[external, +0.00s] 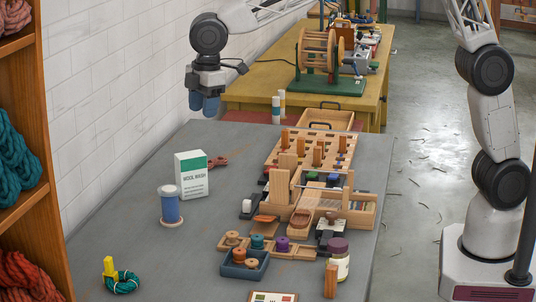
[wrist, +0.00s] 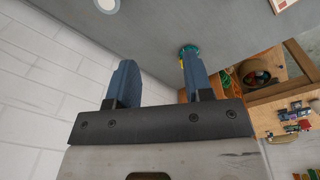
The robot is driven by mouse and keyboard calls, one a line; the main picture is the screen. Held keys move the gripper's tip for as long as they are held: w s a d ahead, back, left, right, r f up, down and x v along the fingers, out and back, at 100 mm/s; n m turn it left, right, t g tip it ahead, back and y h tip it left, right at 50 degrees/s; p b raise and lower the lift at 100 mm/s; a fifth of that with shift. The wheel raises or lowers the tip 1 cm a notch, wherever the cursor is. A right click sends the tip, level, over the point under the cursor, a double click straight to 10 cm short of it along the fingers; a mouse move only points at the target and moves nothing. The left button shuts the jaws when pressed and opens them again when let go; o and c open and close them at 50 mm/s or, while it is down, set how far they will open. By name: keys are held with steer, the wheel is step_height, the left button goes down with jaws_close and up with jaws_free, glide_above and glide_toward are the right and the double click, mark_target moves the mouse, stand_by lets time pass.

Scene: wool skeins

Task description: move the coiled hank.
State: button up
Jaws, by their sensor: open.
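A teal coiled hank (external: 125,283) lies at the front left of the grey table, beside or around an upright yellow piece (external: 109,267); I cannot tell which. In the wrist view the teal hank (wrist: 189,49) shows just beyond the right fingertip, near the table edge. A reddish-brown piece (external: 218,162), perhaps another hank, lies beside the wool wash box, partly hidden by it. My gripper (external: 204,104) is high above the back left of the table, far from the teal hank. Its blue fingers are apart and empty, also in the wrist view (wrist: 157,60).
The wool wash box (external: 191,175) and a blue spool (external: 170,205) stand at the left. Wooden racks (external: 312,150), a blue tray (external: 240,271) and a jar (external: 337,259) crowd the middle and right. The table between spool and teal hank is clear. A yarn shelf stands left.

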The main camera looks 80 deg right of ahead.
steer(key=w+a+f+n, duration=0.3)
steer(key=w+a+f, duration=0.55)
steer(key=a, duration=0.35)
steer(key=n+g, duration=0.1)
steer(key=n, duration=0.3)
glide_above(108, 258)
steer(key=f, duration=1.3)
steer(key=shift+d+f, duration=0.25)
steer(key=shift+w+a+f, duration=0.1)
steer(key=shift+a+f, duration=0.1)
steer(key=shift+f, duration=0.1)
steer(key=shift+f, duration=3.8)
jaws_close()
